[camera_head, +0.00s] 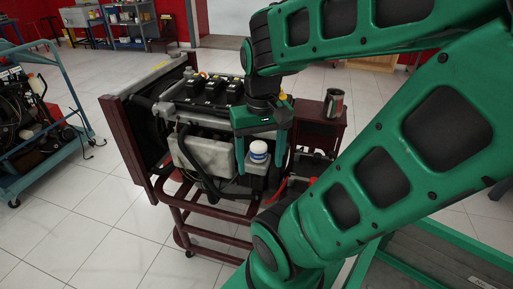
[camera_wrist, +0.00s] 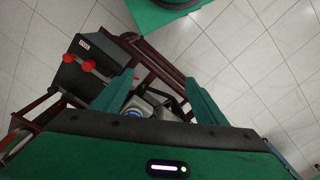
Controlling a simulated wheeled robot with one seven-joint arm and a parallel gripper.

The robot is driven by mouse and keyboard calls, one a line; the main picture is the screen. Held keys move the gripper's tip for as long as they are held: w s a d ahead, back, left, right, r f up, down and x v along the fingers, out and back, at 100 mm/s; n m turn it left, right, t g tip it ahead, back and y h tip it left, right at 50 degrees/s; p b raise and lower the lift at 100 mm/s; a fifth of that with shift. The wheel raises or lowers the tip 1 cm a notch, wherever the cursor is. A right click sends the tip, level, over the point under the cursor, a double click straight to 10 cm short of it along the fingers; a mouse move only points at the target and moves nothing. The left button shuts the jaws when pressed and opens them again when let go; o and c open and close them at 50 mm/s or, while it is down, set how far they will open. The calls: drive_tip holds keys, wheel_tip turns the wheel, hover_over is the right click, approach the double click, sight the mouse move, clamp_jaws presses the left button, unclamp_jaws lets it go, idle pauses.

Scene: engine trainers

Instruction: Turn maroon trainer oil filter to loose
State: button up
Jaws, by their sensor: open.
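The maroon trainer (camera_head: 190,222) is a wheeled frame carrying an engine, in the middle of the head view. The oil filter (camera_head: 259,150) is a small cylinder with a white and blue top, low on the engine's near side. My gripper (camera_head: 260,163) points down with its fingers apart, one on each side of the filter in the head view. I cannot tell whether they touch it. In the wrist view my gripper's fingers (camera_wrist: 160,100) are spread, and the filter's bluish-white top (camera_wrist: 138,112) shows between them, partly hidden by the gripper body.
A blue cart with another engine (camera_head: 60,140) stands at the left. A metal cup (camera_head: 333,104) sits on the trainer's right shelf. A dark box with red knobs (camera_wrist: 82,62) shows in the wrist view. Tiled floor (camera_head: 110,220) is clear at front left.

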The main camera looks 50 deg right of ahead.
drive_tip(key=w+d+m, duration=0.4)
drive_tip(key=w+d, duration=0.3)
drive_tip(key=m, duration=0.4)
hover_over(259, 143)
wheel_tip(259, 143, down, 2)
drive_tip(key=shift+f, duration=0.35)
wheel_tip(259, 143, down, 10)
drive_tip(key=shift+f, duration=0.2)
drive_tip(key=c, duration=1)
